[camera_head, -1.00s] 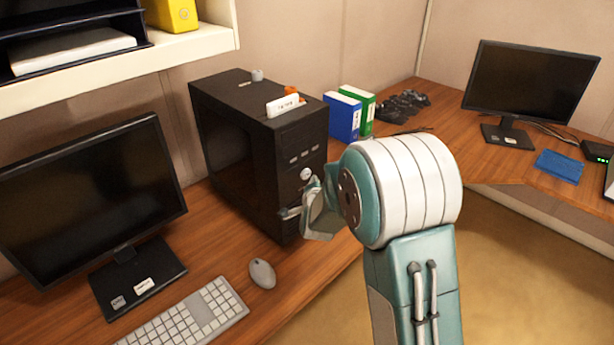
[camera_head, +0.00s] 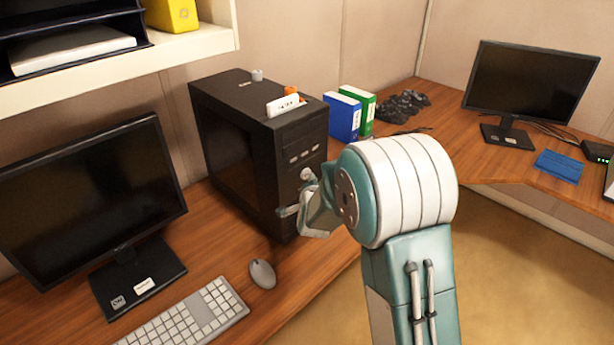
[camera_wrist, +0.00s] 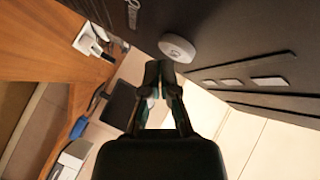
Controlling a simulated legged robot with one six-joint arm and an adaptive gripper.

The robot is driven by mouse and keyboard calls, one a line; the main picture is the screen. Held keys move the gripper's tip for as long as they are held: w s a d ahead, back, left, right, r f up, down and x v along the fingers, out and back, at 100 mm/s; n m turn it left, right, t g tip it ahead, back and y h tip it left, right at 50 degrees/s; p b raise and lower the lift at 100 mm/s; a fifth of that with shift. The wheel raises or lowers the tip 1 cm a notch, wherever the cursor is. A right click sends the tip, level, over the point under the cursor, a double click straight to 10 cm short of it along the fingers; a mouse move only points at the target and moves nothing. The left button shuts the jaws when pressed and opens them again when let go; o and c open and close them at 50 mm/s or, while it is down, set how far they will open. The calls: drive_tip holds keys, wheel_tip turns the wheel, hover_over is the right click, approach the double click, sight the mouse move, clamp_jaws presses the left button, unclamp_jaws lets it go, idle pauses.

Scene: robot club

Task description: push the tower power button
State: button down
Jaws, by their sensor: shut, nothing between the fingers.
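The black computer tower (camera_head: 228,150) stands upright on the wooden desk. Its round, pale power button (camera_head: 306,174) is on the front panel and also shows large in the wrist view (camera_wrist: 177,48). My gripper (camera_head: 288,211) is in front of the tower's front panel, just below the button in the head view. In the wrist view its two fingertips (camera_wrist: 158,68) are together with nothing between them. They lie close beside the button's rim; whether they touch it I cannot tell. Part of the lower front panel is hidden behind my gripper.
A monitor (camera_head: 85,200), keyboard (camera_head: 190,318) and mouse (camera_head: 262,274) are left of my arm. A white label box (camera_head: 283,105) and small items sit on the tower. Blue (camera_head: 342,117) and green (camera_head: 364,108) binders stand behind it. A second monitor (camera_head: 530,82) is at right.

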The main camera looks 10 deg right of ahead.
drive_tip(key=shift+w+a, duration=0.3)
drive_tip(key=shift+w, duration=0.1)
idle(0.5)
drive_tip(key=shift+s+d, duration=0.55)
drive_tip(key=shift+s, duration=0.25)
drive_tip(key=s+d, duration=0.1)
drive_tip(key=s, duration=0.1)
drive_tip(key=s+d, duration=0.2)
drive_tip(key=shift+s+d, duration=0.3)
drive_tip(key=shift+s, duration=0.1)
idle(0.4)
